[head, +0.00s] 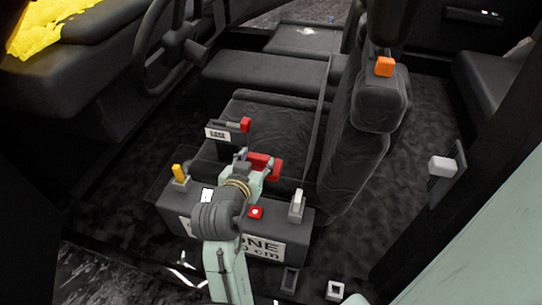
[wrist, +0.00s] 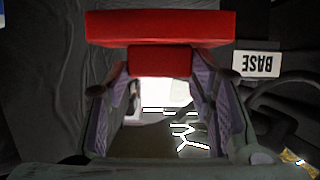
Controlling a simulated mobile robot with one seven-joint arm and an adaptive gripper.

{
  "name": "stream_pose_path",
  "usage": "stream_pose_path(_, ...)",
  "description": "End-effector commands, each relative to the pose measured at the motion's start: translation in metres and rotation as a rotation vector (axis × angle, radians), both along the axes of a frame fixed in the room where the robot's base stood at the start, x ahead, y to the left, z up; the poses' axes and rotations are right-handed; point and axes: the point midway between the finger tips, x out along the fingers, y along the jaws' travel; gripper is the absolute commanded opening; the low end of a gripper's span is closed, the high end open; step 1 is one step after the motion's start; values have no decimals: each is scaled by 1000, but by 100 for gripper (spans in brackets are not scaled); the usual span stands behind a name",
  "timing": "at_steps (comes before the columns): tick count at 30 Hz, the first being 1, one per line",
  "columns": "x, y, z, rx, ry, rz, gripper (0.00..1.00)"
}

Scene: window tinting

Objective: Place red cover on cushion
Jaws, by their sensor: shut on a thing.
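My gripper (head: 251,169) is shut on the red cover (head: 268,165), a bright red piece with a wide bar and a smaller block. In the wrist view, the block of the red cover (wrist: 160,28) sits between the two fingertips (wrist: 160,62), with the wide bar beyond them. The cushion appears to be the dark seat cushion (head: 270,112) beside the upright backrest. My gripper and the cover are in front of its near part in the head view. I cannot tell whether the cover touches the seat. The arm hides part of the near seat edge.
A grey box (head: 290,228) carries a yellow-topped post (head: 179,174), a white block (head: 297,205) and a red button (head: 256,212). A BASE sign (head: 217,134) stands beside a small red block (head: 245,125). The steering wheel (head: 170,40) is far left.

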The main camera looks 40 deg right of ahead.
Motion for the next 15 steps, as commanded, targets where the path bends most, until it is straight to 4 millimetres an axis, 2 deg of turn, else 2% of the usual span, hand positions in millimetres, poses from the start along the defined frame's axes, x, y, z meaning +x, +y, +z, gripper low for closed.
stream_pose_path(1,0,0,-18,0,0,0,21)
stream_pose_path(11,0,0,-71,1,5,2,21)
stream_pose_path(15,16,-19,-66,-1,-4,-2,21)
